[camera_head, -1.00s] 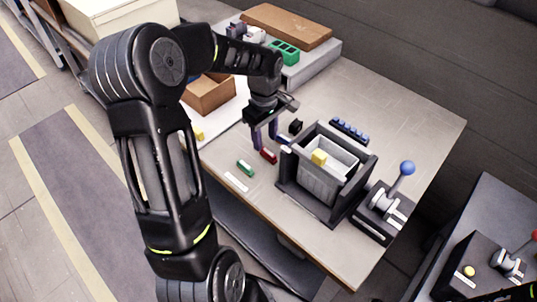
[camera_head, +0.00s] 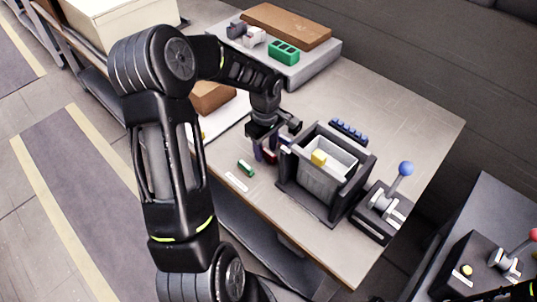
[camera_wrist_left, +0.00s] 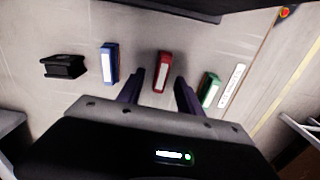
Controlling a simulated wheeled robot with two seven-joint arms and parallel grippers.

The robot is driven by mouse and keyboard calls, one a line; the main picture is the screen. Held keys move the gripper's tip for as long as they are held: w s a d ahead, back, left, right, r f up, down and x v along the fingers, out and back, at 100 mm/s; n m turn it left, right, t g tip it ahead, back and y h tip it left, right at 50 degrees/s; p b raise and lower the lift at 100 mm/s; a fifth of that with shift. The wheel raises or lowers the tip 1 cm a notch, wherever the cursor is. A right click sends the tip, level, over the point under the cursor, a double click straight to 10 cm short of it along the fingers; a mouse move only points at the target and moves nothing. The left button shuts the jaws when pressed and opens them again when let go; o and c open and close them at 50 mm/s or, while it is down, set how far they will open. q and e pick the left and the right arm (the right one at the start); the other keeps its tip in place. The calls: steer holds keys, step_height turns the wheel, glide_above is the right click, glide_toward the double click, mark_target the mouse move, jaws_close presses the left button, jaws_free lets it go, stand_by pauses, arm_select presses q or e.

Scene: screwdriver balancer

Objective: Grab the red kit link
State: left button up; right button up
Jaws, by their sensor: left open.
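The red kit link (camera_wrist_left: 162,72) lies on the table and has a pale label on top. In the head view the red kit link (camera_head: 270,157) is partly hidden by my left gripper (camera_head: 268,153). The left gripper is open and low over the link. In the left wrist view the link lies ahead of and between the two fingers of the left gripper (camera_wrist_left: 159,78), with a gap on either side. I cannot tell how far the fingertips are above the table. My right gripper is not in view.
A blue link (camera_wrist_left: 109,63) and a black piece (camera_wrist_left: 63,66) lie left of the red one, a green link (camera_wrist_left: 209,90) and white label strip (camera_wrist_left: 232,84) right. A dark-framed bin (camera_head: 325,170) stands close by, with a blue-knobbed lever box (camera_head: 382,210) beyond.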

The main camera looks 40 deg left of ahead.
mark_target(266, 150)
arm_select(q)
jaws_close()
stand_by(0.3)
stand_by(0.4)
step_height(266, 150, up, 10)
steer(key=shift+b, duration=0.45)
stand_by(0.5)
